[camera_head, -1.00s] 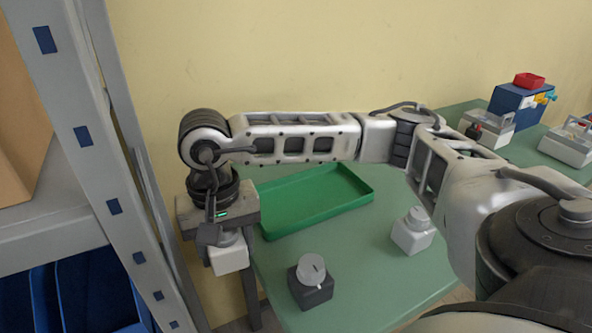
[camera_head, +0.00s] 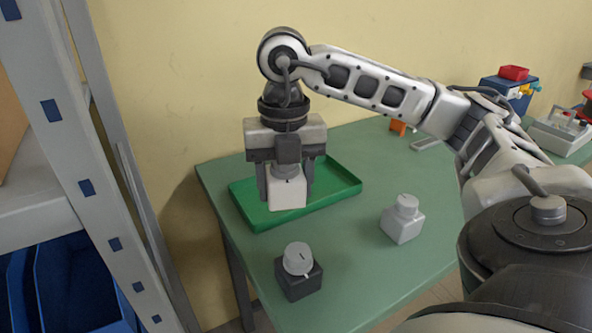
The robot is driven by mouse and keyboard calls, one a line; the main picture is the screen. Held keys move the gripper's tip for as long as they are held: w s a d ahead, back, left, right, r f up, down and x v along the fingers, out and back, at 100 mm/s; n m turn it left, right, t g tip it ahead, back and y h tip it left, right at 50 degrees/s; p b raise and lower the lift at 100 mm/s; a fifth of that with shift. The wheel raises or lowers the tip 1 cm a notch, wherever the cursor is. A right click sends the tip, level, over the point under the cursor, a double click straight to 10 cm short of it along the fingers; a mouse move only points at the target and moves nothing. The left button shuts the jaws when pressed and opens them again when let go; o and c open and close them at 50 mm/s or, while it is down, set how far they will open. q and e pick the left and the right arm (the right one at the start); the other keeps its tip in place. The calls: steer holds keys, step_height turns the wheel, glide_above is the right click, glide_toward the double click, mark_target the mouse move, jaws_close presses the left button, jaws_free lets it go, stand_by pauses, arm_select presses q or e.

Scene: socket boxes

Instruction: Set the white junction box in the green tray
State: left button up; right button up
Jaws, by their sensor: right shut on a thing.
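The green tray (camera_head: 340,187) lies on the green table near the wall. My right gripper (camera_head: 287,188) points down over the tray's left part. It is shut on a white junction box (camera_head: 287,195) with a grey round top, one finger on each side. The box is upright and overlaps the tray in the picture; I cannot tell whether its base touches the tray floor. My left gripper does not show.
A dark box (camera_head: 299,277) with a light grey knob stands near the table's front edge. A grey shelf rack (camera_head: 75,130) with blue bins stands at the left. A blue box (camera_head: 508,92) with a red tray on top is at the far right.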

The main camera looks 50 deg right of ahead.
steer(key=s+d+r+m, duration=0.2)
steer(key=d+m, duration=0.2)
steer(key=m, duration=1)
steer(key=w+f, duration=0.2)
steer(key=w, duration=0.2)
steer(key=w+d+f, duration=0.1)
steer(key=w+f, duration=0.2)
steer(key=w, duration=0.1)
steer(key=w+d+f, duration=0.1)
steer(key=w+f, duration=0.2)
steer(key=w, duration=0.1)
steer(key=shift+w+d+f, duration=0.2)
steer(key=shift+w+f, duration=0.2)
steer(key=shift+f, duration=0.1)
steer(key=shift+w+f, duration=0.15)
steer(key=shift+f, duration=1.6)
steer(key=shift+f, duration=0.1)
